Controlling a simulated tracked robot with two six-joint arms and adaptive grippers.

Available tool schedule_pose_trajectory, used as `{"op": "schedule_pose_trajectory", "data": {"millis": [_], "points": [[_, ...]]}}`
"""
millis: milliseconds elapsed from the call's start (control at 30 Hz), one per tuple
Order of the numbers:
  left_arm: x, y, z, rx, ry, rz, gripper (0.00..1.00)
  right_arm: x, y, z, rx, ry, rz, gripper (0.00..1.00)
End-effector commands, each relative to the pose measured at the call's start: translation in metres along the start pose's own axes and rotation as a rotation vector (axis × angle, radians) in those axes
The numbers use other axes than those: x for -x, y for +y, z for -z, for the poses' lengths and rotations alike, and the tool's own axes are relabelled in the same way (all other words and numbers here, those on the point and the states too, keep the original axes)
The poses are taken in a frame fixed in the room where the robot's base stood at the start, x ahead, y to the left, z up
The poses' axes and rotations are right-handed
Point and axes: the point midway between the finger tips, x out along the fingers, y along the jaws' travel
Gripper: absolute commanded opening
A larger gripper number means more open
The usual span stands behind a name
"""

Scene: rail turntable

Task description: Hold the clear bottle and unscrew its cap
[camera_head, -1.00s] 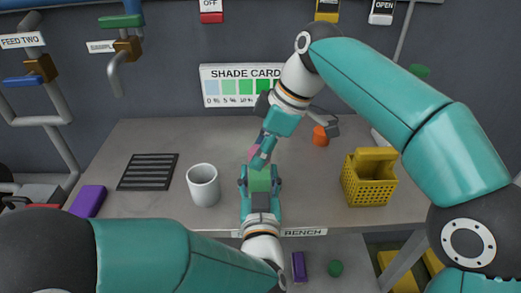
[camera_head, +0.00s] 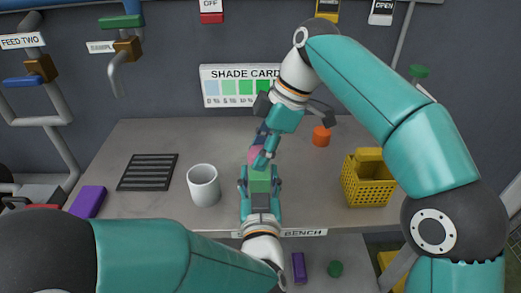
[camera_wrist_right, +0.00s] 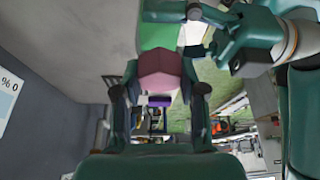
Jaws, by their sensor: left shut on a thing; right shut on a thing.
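A green body (camera_head: 260,184), seemingly the bottle, sits between the fingers of my left gripper (camera_head: 260,174), above the bench's front. In the right wrist view the green body (camera_wrist_right: 160,36) shows behind a pink faceted cap (camera_wrist_right: 165,70). The cap also shows as a small pink patch in the head view (camera_head: 255,155). My right gripper (camera_wrist_right: 160,95) is shut on the cap, with a finger on each side. In the head view my right gripper (camera_head: 260,160) comes down from above and hides most of the cap. I cannot tell whether the thread is loose.
A white mug (camera_head: 203,186) stands left of the grippers. A dark grille (camera_head: 148,172) and a purple block (camera_head: 88,201) lie further left. A yellow basket (camera_head: 368,190) and an orange piece (camera_head: 321,137) are on the right. The bench (camera_head: 310,190) is clear between basket and grippers.

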Motion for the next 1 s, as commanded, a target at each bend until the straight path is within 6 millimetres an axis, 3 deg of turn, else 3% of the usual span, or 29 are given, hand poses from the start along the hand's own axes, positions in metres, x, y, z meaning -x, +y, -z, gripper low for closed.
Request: {"op": "schedule_pose_trajectory", "data": {"millis": [1000], "points": [[0.0,0.0,0.0,0.0,0.0,0.0,0.0,0.022,0.001,0.009,-0.001,0.0,-0.001,0.0]]}}
